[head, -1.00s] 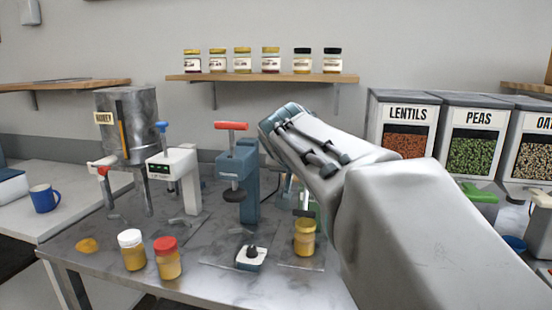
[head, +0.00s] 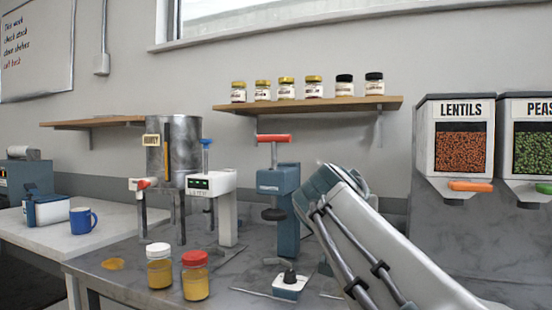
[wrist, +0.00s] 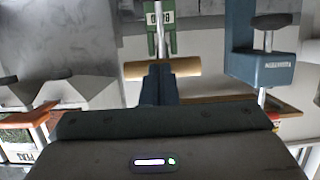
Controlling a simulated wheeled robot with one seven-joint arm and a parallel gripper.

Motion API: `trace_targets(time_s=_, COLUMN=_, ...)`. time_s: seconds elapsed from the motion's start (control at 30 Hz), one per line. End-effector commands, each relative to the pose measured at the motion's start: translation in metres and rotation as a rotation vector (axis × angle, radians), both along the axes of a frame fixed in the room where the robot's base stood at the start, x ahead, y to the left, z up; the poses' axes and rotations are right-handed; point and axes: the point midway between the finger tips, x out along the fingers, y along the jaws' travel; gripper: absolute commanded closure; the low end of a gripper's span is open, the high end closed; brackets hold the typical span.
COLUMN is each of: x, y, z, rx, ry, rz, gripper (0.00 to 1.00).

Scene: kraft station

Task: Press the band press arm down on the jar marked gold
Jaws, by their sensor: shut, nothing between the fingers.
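The green band press (wrist: 161,40) shows upside down in the wrist view, with a pale label whose upside-down letters look like BAND. Its metal arm ends in a round wooden handle (wrist: 135,71) lying crosswise. My gripper (wrist: 162,82) is shut and empty, its blue-grey fingers together right at the handle. I cannot tell whether they touch it. In the head view my arm hides the press, my gripper and the spot where a yellow jar stood earlier. The jar marked gold cannot be made out now.
A blue press (head: 285,210) with a red handle stands just left of my arm. A small white-and-dark device (head: 290,285) lies before it. A white-capped jar (head: 159,268) and a red-capped jar (head: 195,276) stand near the bench front. A steel tank (head: 173,150) is behind.

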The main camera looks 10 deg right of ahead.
Motion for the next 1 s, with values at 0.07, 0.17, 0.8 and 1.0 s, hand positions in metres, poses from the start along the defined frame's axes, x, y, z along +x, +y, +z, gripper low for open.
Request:
trace_targets(time_s=0.07, x=0.0, y=-0.002, z=-0.018, rx=-0.014, ry=-0.016, rz=-0.004, gripper=1.0)
trace_targets(time_s=0.17, x=0.0, y=-0.002, z=-0.026, rx=-0.023, ry=-0.032, rz=-0.004, gripper=1.0)
trace_targets(time_s=0.8, x=0.0, y=0.0, z=-0.023, rx=-0.023, ry=-0.032, rz=-0.001, gripper=1.0)
trace_targets(time_s=1.0, x=0.0, y=0.0, z=-0.023, rx=-0.023, ry=-0.032, rz=-0.001, gripper=1.0)
